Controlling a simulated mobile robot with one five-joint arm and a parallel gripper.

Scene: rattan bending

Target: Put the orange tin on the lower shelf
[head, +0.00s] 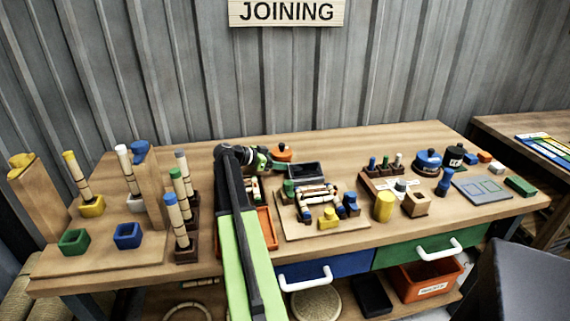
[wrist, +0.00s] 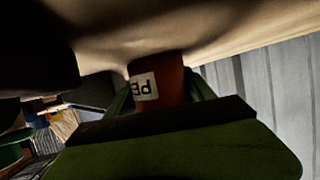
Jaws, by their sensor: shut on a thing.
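The orange tin (head: 283,154) is at the back of the workbench top, behind the other pieces, with a dark knob on top. In the wrist view the tin (wrist: 168,82) looks dark red-orange in shadow, with a white label whose letters appear upside down. My gripper (head: 268,160) is at the tin's left side in the head view. In the wrist view my green gripper (wrist: 150,92) is shut on the tin, with a finger on either side. I cannot tell whether the tin touches the bench. The lower shelf (head: 408,311) shows under the bench front, partly hidden by my arm.
On the lower shelf are an orange bin (head: 432,281), a dark box (head: 372,294) and a round woven basket (head: 317,304). Two drawers, blue (head: 325,282) and green (head: 425,250), front the bench. Blocks, posts and tins crowd the bench top. A dark seat (head: 535,275) stands at right.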

